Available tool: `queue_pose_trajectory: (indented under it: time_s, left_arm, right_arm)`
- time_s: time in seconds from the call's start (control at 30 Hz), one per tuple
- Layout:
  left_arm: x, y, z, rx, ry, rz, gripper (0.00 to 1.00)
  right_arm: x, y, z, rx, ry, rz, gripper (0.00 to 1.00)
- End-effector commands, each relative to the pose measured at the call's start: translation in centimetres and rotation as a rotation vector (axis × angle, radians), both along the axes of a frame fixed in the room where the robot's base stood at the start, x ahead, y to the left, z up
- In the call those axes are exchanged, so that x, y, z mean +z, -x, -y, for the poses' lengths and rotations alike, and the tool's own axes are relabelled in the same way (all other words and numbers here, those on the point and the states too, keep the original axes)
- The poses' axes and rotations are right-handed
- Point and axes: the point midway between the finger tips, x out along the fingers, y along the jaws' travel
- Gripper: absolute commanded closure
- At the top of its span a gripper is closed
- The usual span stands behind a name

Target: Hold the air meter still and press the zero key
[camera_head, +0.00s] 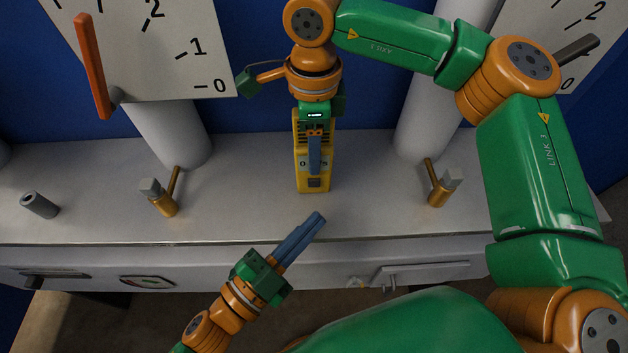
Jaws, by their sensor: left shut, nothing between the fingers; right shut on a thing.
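The yellow air meter (326,176) stands on the white bench near the middle, with a small display partly hidden behind the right gripper's fingers. A dark key (315,183) shows low on its face; I cannot read any label on it. My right gripper (315,170) comes from above and is shut on the air meter. My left gripper (317,219) is shut and empty. It is near the bench's front edge, below the meter in the picture and apart from it, with its fingers pointing up and right.
A grey cylinder (39,205) lies at far left. White columns (172,137) and large dial boards (150,60) stand behind. The bench (250,205) is clear around the meter's base.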

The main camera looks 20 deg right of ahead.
Motion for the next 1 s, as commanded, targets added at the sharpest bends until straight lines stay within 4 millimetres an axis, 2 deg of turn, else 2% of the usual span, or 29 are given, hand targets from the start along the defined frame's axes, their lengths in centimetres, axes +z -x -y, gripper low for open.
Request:
queue_pose_trajectory:
  time_s: [0.47, 0.5, 0.6, 0.63, 0.9, 1.0]
  left_arm:
    - [-0.1, 0.0, 0.0, -0.001, 0.000, -0.003, 1.00]
    - [-0.1, 0.0, 0.0, -0.001, 0.000, -0.003, 1.00]
    - [-0.1, 0.0, 0.0, -0.001, 0.000, -0.003, 1.00]
    - [-0.1, 0.0, 0.0, -0.001, 0.000, -0.003, 1.00]
    - [-0.1, 0.0, 0.0, -0.001, 0.000, -0.003, 1.00]
    - [-0.1, 0.0, 0.0, -0.001, 0.000, -0.003, 1.00]
  right_arm:
    - [0.0, 0.0, 0.0, 0.000, 0.000, 0.000, 1.00]
    - [0.0, 0.0, 0.0, 0.000, 0.000, 0.000, 0.45]
    - [0.0, 0.0, 0.0, 0.000, 0.000, 0.000, 0.18]
    - [0.0, 0.0, 0.0, 0.000, 0.000, 0.000, 0.13]
    - [0.0, 0.0, 0.0, 0.000, 0.000, 0.000, 0.13]
    - [1.1, -0.1, 0.0, -0.001, 0.000, 0.003, 0.13]
